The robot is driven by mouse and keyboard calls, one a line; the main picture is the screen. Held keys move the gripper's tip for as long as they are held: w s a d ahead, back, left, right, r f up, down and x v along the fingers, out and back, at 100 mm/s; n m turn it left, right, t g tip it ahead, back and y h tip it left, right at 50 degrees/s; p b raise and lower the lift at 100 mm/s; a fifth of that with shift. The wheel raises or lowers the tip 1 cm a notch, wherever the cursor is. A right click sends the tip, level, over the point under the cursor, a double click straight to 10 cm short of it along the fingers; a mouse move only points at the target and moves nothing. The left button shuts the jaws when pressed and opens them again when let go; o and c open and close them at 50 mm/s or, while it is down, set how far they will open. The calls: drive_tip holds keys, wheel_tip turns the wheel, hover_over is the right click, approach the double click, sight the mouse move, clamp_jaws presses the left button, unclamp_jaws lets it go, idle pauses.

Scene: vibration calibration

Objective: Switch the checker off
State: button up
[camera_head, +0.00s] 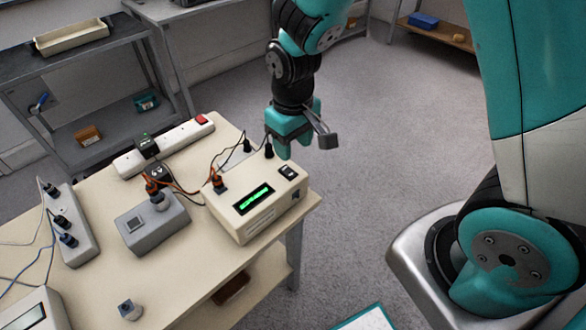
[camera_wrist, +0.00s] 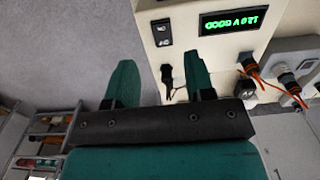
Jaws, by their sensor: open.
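The checker is a beige box (camera_head: 255,205) with a lit green display (camera_head: 254,199), standing at the right end of the table. Its black rocker switch (camera_head: 288,172) is on the top face, right of the display. In the wrist view, the switch (camera_wrist: 163,37) shows left of the lit display (camera_wrist: 229,20), beyond the fingertips. My gripper (camera_head: 284,140) points down by the checker's back right corner. In the wrist view, my gripper (camera_wrist: 160,75) has its two teal fingers apart with nothing between them. I cannot tell its exact height above the checker.
A grey box (camera_head: 152,225) with an orange-black connector is left of the checker. A white power strip (camera_head: 180,142) with a red switch lies behind, another strip (camera_head: 70,225) at left. Cables run behind the checker. A small grey knob (camera_head: 130,309) stands in front.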

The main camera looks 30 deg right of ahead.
sight(293, 175)
wheel_tip(293, 175, down, 8)
drive_tip(key=shift+f, duration=0.1)
drive_tip(key=shift+c, duration=0.5)
clamp_jaws()
drive_tip(key=shift+w+r+g+p, duration=0.2)
drive_tip(key=shift+r+g+p, duration=0.4)
drive_tip(key=shift+p, duration=0.6)
drive_tip(key=shift+w+f+g+h+p, duration=0.15)
drive_tip(key=shift+f+g+h+p, duration=0.2)
drive_tip(key=shift+g+h+p, duration=0.35)
drive_tip(key=shift+o, duration=0.5)
unclamp_jaws()
